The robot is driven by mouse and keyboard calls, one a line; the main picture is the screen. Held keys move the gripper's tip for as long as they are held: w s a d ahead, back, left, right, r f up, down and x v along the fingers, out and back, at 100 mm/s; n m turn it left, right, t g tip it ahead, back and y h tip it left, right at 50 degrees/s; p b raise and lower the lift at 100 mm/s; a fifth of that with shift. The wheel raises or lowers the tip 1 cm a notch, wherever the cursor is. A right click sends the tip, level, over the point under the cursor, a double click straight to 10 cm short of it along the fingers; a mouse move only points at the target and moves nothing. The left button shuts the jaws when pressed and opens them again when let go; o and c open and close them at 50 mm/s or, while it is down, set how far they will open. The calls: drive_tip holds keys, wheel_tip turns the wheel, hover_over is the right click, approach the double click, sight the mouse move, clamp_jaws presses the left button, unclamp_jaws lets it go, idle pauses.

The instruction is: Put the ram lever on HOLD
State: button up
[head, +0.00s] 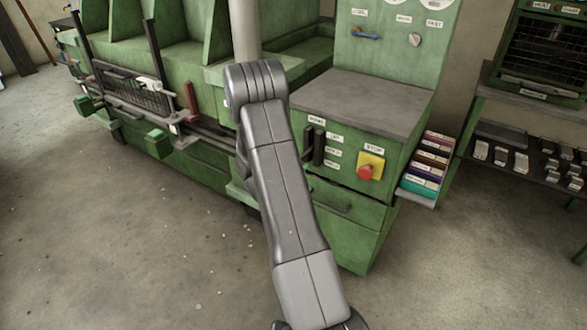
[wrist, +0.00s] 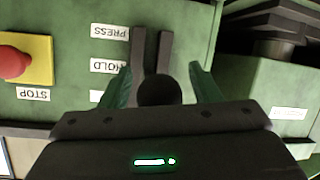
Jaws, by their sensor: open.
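The ram lever is a black lever in a dark slot (head: 308,143) on the green cabinet's front, left of a column of white labels, in the head view. In the wrist view, which shows the panel upside down, its round dark knob (wrist: 160,92) is between my gripper's fingers (wrist: 162,85). The fingers are open, with green tips on either side of the knob and gaps between. The HOLD label (wrist: 106,66) and PRESS label (wrist: 109,31) are readable; another label is partly hidden by a finger. I cannot tell exactly which label the lever is at. My gripper is not visible in the head view.
A red STOP button (head: 366,172) on a yellow plate is close beside the lever; it also shows in the wrist view (wrist: 14,62). A drawer handle (head: 331,199) is below. A rack of coloured labelled items (head: 425,165) hangs at the cabinet's right side. The floor in front is clear.

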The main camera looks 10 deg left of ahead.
drive_tip(key=p+v, duration=0.1)
drive_tip(key=v, duration=1.2)
drive_tip(key=shift+s+r, duration=0.2)
drive_tip(key=shift+s, duration=0.15)
drive_tip(key=shift+w+a, duration=0.1)
drive_tip(key=shift+w, duration=0.05)
drive_tip(key=b+x, duration=0.1)
drive_tip(key=x, duration=1.2)
drive_tip(key=shift+w+f, duration=0.3)
drive_tip(key=shift+f, duration=0.1)
